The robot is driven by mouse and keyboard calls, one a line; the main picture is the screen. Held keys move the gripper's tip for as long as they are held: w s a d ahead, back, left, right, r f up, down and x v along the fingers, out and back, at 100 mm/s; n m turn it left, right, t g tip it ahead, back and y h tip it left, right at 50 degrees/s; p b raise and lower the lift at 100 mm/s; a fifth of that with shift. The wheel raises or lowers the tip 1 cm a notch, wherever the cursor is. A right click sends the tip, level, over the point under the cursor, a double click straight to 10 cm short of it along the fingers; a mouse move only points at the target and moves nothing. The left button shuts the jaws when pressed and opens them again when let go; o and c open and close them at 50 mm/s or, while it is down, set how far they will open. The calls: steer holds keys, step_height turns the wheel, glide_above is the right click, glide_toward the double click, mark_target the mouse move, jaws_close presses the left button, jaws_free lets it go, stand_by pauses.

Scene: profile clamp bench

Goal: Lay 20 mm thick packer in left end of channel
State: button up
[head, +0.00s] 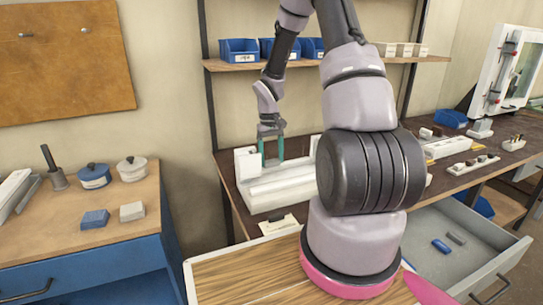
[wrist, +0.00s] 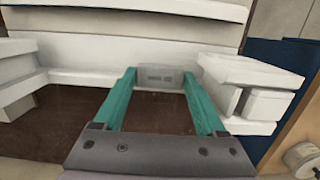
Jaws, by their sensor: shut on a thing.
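My gripper (head: 271,160) has teal fingers and is above the left part of the white channel (head: 285,190) on the dark bench. In the wrist view my gripper (wrist: 162,78) is shut on a small light grey block, the packer (wrist: 160,76), held between the fingertips. Its face carries a small dark marking that I cannot read. The white channel wall (wrist: 120,52) runs behind the packer. A white end block (wrist: 250,80) stands at the right of the wrist view; it is the left end block (head: 247,162) in the head view. Whether the packer touches the channel is unclear.
The left cabinet holds a blue block (head: 94,219), a pale block (head: 132,211) and lidded pots (head: 94,176). An open drawer (head: 460,225) at right holds small pieces. A shelf (head: 240,64) with blue bins is behind my arm. My arm hides the channel's right part.

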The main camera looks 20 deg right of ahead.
steer(key=shift+f, duration=1.75)
steer(key=o, duration=1.2)
steer(key=shift+o, duration=0.2)
steer(key=shift+r, duration=3.95)
